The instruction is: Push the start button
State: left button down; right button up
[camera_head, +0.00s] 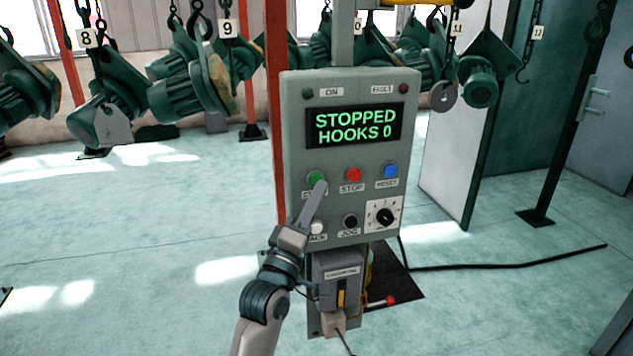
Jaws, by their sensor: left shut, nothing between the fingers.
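The green start button (315,178) is at the upper left of the button rows on a grey control panel (294,130). Its label is partly covered by my gripper. My left gripper (320,186) is shut and empty, its tip pointing up at the lower edge of the green button. I cannot tell whether the tip touches it. The panel's display (354,126) reads "STOPPED HOOKS 0" in green letters. My right gripper does not show.
A red stop button (353,174) and a blue button (390,171) sit to the right. Below are a white button (317,228), a black jog button (350,221) and a rotary knob (385,216). Green hoists (190,88) hang behind. A black cable (500,265) crosses the floor.

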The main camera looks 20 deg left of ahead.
pick_arm(q)
jog(key=shift+w+a, duration=0.1)
jog(key=shift+w, duration=0.05)
dwell(0.5)
jog(key=shift+w+a, duration=0.15)
jog(key=shift+w, duration=0.05)
